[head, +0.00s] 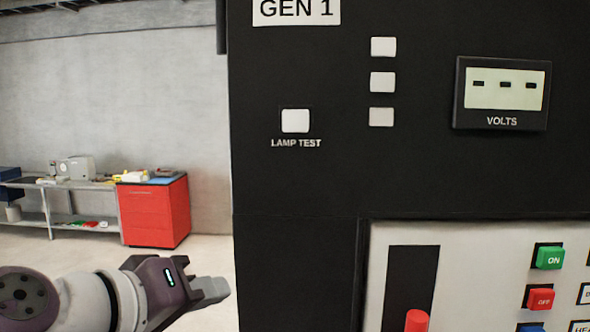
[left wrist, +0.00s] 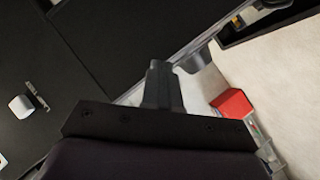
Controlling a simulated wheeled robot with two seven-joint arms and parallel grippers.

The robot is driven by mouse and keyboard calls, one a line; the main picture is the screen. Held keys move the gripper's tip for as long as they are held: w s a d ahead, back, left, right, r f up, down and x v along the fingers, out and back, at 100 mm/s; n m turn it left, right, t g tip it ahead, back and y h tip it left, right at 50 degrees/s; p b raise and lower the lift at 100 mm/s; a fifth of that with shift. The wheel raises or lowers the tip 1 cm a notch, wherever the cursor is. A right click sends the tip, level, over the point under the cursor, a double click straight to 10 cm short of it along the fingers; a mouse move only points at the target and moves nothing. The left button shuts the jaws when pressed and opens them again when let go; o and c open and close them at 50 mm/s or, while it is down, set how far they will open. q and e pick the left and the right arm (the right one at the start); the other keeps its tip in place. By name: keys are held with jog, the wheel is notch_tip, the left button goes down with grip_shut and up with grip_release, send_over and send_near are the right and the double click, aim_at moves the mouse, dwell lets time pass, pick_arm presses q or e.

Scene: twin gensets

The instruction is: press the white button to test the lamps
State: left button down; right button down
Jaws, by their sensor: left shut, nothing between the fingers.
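The white lamp test button (head: 295,121) sits on the black GEN 1 panel (head: 300,185), above the label LAMP TEST. In the left wrist view the white button (left wrist: 21,106) shows at the left edge of the picture. My left gripper (head: 222,288) is shut and empty, below and left of the button in the head view, apart from it. Its closed fingers (left wrist: 162,85) also show in the left wrist view, off to the right of the button. My right gripper is not in view.
Three white lamps (head: 382,82) and a VOLTS meter (head: 502,93) are right of the button. A lower light panel (head: 460,245) carries a green ON button (head: 549,257), a red OFF button (head: 540,299) and a red handle (head: 416,321). A red cabinet (head: 153,213) stands far left.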

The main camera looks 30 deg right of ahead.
aim_at(283, 126)
pick_arm(q)
jog(key=s+d+r+m+g+h, duration=0.1)
jog(key=s+r+h, duration=0.2)
jog(key=s+r, duration=0.3)
jog(key=s+d+r+m+g+h+p, duration=0.1)
jog(key=s+r, duration=0.5)
jog(key=r, duration=0.7)
jog(key=shift+d+r+m+g+h, duration=0.15)
jog(key=shift+d+m+g+h, duration=0.4)
jog(key=shift+h, duration=0.65)
jog(key=shift+d, duration=0.15)
jog(key=shift+w+d+p, duration=0.4)
jog(key=shift+w+d, duration=0.35)
jog(key=shift+w, duration=0.5)
jog(key=shift+w+d+p, duration=0.45)
jog(key=shift+w+d, duration=0.3)
jog(key=shift+w, duration=0.5)
jog(key=shift+w+d+p, duration=0.4)
jog(key=shift+w+d, duration=0.35)
jog(key=shift+w, duration=0.5)
jog(key=shift+w+d, duration=0.2)
jog(key=shift+w, duration=0.15)
